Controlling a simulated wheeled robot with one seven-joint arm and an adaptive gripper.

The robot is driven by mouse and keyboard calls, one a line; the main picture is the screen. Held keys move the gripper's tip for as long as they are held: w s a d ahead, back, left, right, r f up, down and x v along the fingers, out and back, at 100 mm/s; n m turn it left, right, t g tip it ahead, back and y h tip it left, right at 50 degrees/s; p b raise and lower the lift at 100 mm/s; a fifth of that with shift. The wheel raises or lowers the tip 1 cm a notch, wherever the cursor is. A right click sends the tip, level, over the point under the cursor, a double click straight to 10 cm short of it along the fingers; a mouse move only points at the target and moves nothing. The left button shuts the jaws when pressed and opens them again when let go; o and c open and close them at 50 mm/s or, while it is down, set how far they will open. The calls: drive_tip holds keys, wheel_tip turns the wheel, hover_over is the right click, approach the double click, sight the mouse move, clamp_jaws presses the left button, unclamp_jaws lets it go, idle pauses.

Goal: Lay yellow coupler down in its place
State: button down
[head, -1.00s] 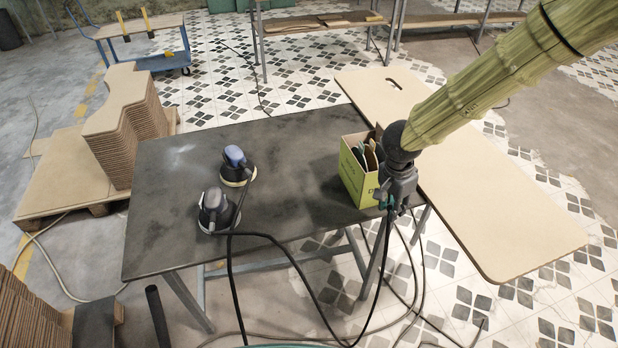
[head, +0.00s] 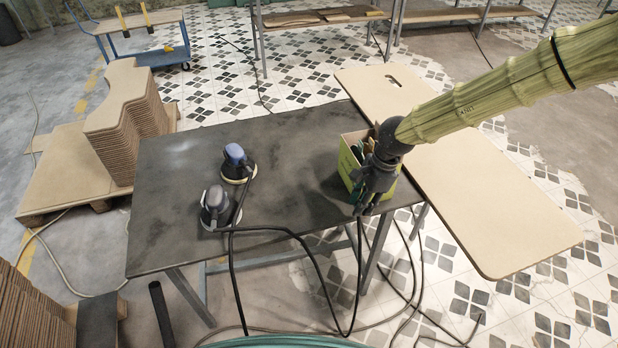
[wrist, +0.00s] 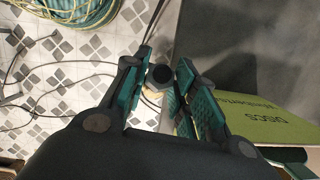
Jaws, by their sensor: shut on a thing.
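My gripper (head: 364,208) is at the front right of the dark table (head: 290,150), in front of the green box. In the wrist view my gripper (wrist: 160,84) has its teal-padded fingers on both sides of a dark, round-ended piece (wrist: 160,75), which I take to be the coupler. A small tan-yellow part shows just below that dark end. The rest of it is hidden, and its yellow colour is not clear. A black hose (head: 357,275) hangs from around the gripper.
The green box (head: 347,165) of discs stands beside my gripper; its lettered side (wrist: 275,115) shows in the wrist view. Two sanders (head: 237,163) (head: 216,203) stand on the table's left half. A tan board (head: 490,200) lies at right. Hoses loop in front.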

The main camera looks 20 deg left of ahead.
drive_tip(key=w+a+r+m+t+y+p, duration=0.1)
drive_tip(key=a+m+y+p, duration=0.1)
drive_tip(key=a, duration=0.5)
drive_tip(key=w+a+r+m+t+y+p, duration=0.1)
drive_tip(key=a+m+t+y+p, duration=0.1)
drive_tip(key=a+m+y, duration=0.3)
drive_tip(key=a, duration=0.3)
drive_tip(key=shift+r+m, duration=0.2)
drive_tip(key=shift+m, duration=0.1)
idle(0.6)
drive_tip(key=shift+r, duration=0.1)
idle(0.4)
wheel_tip(320, 180, down, 7)
drive_tip(key=b, duration=0.6)
drive_tip(key=shift+r, duration=0.15)
drive_tip(key=shift+f+b, duration=0.6)
drive_tip(key=shift+b, duration=0.05)
idle(0.5)
drive_tip(key=c, duration=1.1)
unclamp_jaws()
drive_tip(key=shift+s, duration=0.1)
